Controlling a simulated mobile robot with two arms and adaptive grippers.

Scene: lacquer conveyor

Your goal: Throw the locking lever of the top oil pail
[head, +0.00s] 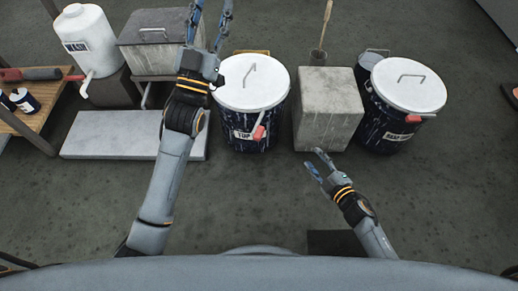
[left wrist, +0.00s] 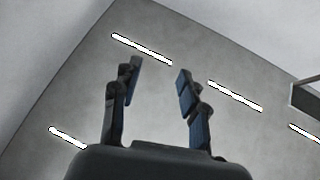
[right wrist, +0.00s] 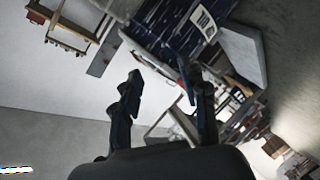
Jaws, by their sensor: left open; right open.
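The top oil pail (head: 236,116) is dark with a white lid (head: 252,80) and a label reading TOP, standing upright in the middle of the head view. Its red-tipped locking lever (head: 259,132) hangs down at the front right of the rim. My left gripper (head: 211,18) is open and empty, raised left of and beyond the pail; it also shows open in the left wrist view (left wrist: 158,70). My right gripper (head: 317,164) is open and empty, in front and right of the lever, apart from it. A dark pail behind it shows in the right wrist view (right wrist: 165,25).
A concrete block (head: 328,112) stands right of the pail, then a second white-lidded pail (head: 388,130) with a red lever. A grey slab (head: 110,135), a lidded box (head: 155,50) and a white jug (head: 84,38) are at left. The near floor is clear.

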